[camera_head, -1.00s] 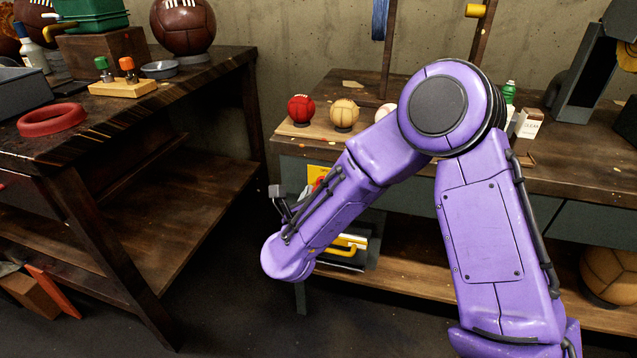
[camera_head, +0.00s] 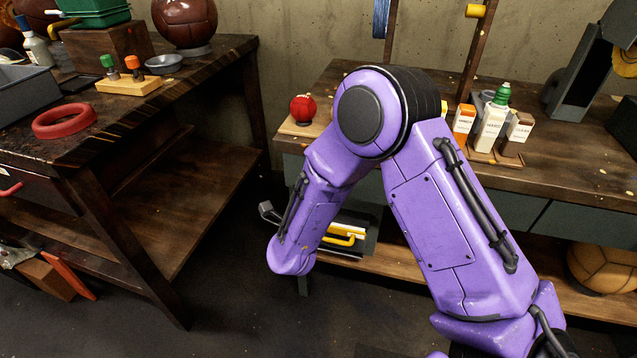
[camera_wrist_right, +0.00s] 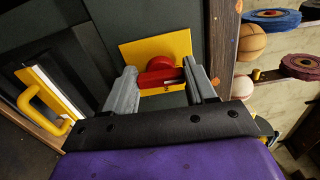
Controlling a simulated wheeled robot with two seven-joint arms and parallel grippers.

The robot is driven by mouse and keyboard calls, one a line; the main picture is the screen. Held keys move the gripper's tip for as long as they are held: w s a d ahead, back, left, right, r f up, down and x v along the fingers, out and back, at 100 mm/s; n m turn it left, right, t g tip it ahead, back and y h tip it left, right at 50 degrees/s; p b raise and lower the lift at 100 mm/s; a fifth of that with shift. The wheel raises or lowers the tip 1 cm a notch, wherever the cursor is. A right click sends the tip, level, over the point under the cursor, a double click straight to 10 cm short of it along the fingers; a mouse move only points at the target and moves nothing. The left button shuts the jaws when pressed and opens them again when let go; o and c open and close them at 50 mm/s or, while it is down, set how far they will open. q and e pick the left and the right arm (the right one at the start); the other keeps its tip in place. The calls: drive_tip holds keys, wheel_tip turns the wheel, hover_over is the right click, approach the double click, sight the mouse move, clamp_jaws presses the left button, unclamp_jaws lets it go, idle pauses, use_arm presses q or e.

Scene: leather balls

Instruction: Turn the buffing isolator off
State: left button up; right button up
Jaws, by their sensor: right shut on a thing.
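The buffing isolator shows in the right wrist view as a yellow plate (camera_wrist_right: 172,46) with a red knob (camera_wrist_right: 160,77), on a dark panel. My right gripper (camera_wrist_right: 160,74) has its two grey fingers on either side of the knob's red bar and is shut on it. The bar lies roughly across the picture, from finger to finger. In the head view my purple right arm hides the isolator. My left gripper is in neither view.
A yellow handle (camera_wrist_right: 45,95) stands left of the fingers in the right wrist view. In the head view, the back bench holds a red ball (camera_head: 303,109) and bottles (camera_head: 492,125). The left bench (camera_head: 150,110) stands close, with dark floor between.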

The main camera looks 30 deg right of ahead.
drive_tip(key=shift+s+f+n, duration=0.1)
drive_tip(key=shift+f+n, duration=0.05)
drive_tip(key=shift+n, duration=0.25)
drive_tip(key=o, duration=1)
drive_tip(key=shift+o, duration=0.2)
drive_tip(key=shift+a, duration=0.1)
drive_tip(key=v, duration=1)
drive_tip(key=shift+s+p, duration=0.25)
drive_tip(key=shift+p, duration=0.1)
drive_tip(key=shift+a, duration=0.1)
